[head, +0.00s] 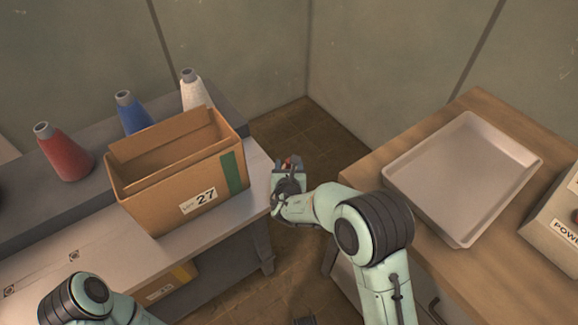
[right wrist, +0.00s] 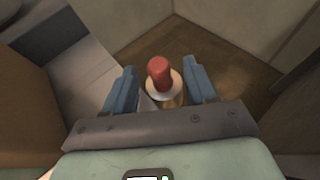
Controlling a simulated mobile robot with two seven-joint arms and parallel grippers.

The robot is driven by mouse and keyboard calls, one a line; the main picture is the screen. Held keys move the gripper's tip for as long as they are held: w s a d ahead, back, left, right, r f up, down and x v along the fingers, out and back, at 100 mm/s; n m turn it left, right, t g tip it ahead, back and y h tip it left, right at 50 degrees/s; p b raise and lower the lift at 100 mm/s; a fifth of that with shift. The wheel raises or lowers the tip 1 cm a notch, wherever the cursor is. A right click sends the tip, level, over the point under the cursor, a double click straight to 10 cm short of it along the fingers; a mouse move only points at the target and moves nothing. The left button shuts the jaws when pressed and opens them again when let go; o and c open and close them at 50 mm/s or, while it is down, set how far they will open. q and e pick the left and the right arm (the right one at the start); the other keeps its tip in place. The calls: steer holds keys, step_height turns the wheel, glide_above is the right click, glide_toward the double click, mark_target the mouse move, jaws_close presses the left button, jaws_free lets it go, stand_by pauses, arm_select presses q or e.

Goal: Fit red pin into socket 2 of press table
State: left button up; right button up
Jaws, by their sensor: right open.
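The red pin (right wrist: 159,72) shows in the right wrist view between the two blue fingers of my right gripper (right wrist: 161,84). It has a rounded red top and a pale collar, with a tan part below. Gaps show on both sides of it, so the fingers are open around it and not closed on it. In the head view my right gripper (head: 288,168) is by the right end of the left table, with a small bit of red at its tip. What supports the pin is hidden. My left gripper is out of view. No socket can be clearly identified.
A cardboard box (head: 150,196) marked 27 stands on the left table (head: 112,240). Red (head: 64,155), blue (head: 131,115) and white (head: 194,92) cones stand behind it. An empty metal tray (head: 460,175) lies on the wooden counter (head: 365,172) at right. Floor shows between the tables.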

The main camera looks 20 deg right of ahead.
steer(key=x, duration=0.2)
steer(key=shift+w+d+f, duration=0.1)
steer(key=shift+w, duration=0.1)
jaws_close()
